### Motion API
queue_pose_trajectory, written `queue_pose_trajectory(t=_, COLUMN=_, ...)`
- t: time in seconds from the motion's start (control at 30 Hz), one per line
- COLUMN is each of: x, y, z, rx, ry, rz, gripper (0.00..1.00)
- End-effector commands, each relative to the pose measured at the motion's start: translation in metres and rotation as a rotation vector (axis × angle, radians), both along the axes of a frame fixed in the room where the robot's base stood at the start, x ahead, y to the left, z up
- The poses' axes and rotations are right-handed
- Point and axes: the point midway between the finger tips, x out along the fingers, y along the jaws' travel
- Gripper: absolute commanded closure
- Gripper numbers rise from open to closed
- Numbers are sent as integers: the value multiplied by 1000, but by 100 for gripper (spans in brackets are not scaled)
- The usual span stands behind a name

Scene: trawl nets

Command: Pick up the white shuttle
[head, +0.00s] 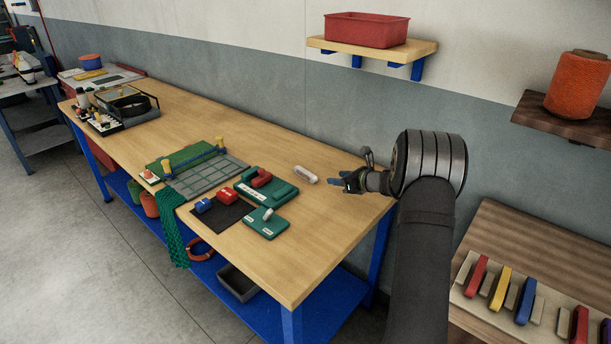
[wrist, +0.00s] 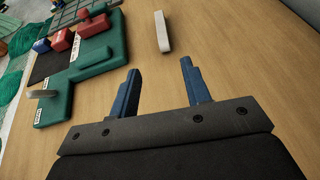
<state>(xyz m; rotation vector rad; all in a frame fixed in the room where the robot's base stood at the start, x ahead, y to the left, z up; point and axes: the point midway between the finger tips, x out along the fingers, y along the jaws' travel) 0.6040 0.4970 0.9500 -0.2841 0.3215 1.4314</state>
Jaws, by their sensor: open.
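The white shuttle (head: 306,174) lies flat on the wooden workbench (head: 330,222), near the back edge, to the left of my gripper (head: 346,180). In the wrist view the shuttle (wrist: 162,32) is a pale, slim bar with rounded ends. It lies beyond the two blue fingers of my gripper (wrist: 160,66), roughly in line with the gap between them. The fingers are apart with nothing between them, and they do not touch the shuttle.
Green blocks (head: 252,190) carrying a red piece and a grey piece lie left of the shuttle. A dark mat (head: 222,217) with blue and red blocks is beside them. A wall shelf (head: 415,50) holds a red bin (head: 366,30). Bare wood surrounds the shuttle.

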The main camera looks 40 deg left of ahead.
Motion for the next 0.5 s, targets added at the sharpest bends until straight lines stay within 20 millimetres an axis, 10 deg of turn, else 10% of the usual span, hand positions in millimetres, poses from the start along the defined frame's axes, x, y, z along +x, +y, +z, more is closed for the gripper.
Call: queue_pose_trajectory(t=0.5, x=11, y=93, z=-38, rx=0, ry=-1, rz=1, gripper=56)
